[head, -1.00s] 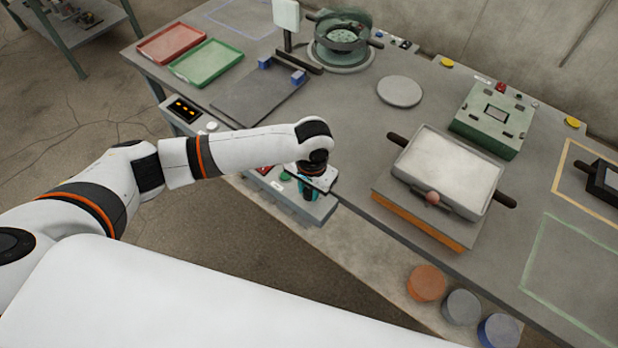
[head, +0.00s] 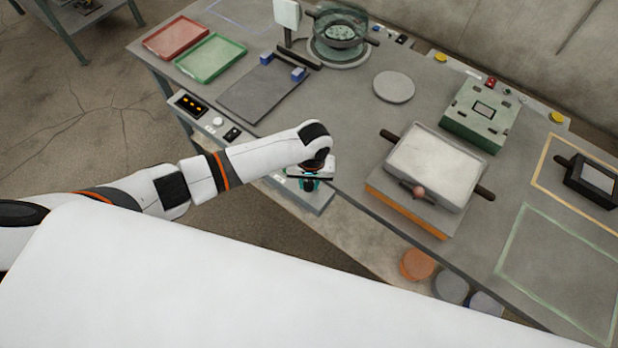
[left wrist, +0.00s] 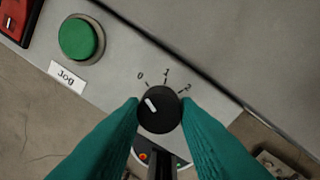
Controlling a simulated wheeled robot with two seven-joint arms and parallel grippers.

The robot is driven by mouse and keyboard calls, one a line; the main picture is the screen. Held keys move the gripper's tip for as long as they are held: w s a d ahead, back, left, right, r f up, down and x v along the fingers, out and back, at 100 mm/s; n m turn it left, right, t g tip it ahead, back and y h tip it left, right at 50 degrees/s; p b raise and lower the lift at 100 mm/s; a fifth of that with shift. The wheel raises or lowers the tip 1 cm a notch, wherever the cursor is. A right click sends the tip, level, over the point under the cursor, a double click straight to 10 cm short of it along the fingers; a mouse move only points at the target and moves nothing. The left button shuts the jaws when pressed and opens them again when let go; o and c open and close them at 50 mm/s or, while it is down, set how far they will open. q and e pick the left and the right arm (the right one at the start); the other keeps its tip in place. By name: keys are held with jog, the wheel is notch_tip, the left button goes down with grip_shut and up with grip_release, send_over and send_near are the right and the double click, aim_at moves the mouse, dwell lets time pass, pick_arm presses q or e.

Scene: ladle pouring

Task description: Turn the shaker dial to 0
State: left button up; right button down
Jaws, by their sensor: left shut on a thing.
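The shaker dial (left wrist: 161,111) is a round black knob with a white pointer mark, set on a grey panel with 0, 1 and 2 printed around it. The mark points up and left, roughly toward the 0. My left gripper (left wrist: 160,112) has green fingers shut on the dial from both sides. In the head view my left gripper (head: 310,182) is at the control panel on the table's front edge, and the dial is hidden there under the wrist. My right gripper is not in view.
A green button (left wrist: 81,39) labelled Jog and a red switch (left wrist: 15,18) sit up and left of the dial. In the head view, a white-topped tray (head: 434,165) on an orange-edged base stands to the right. Red (head: 177,38) and green (head: 210,58) trays lie at the back left.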

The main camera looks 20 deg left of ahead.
aim_at(311, 184)
pick_arm(q)
jog(key=o, duration=1)
jog(key=shift+r, duration=0.1)
jog(key=r, duration=0.8)
jog(key=r+b, duration=0.1)
jog(key=r, duration=0.3)
jog(key=shift+w+d, duration=0.1)
jog(key=shift+d, duration=0.15)
jog(key=shift+f, duration=0.1)
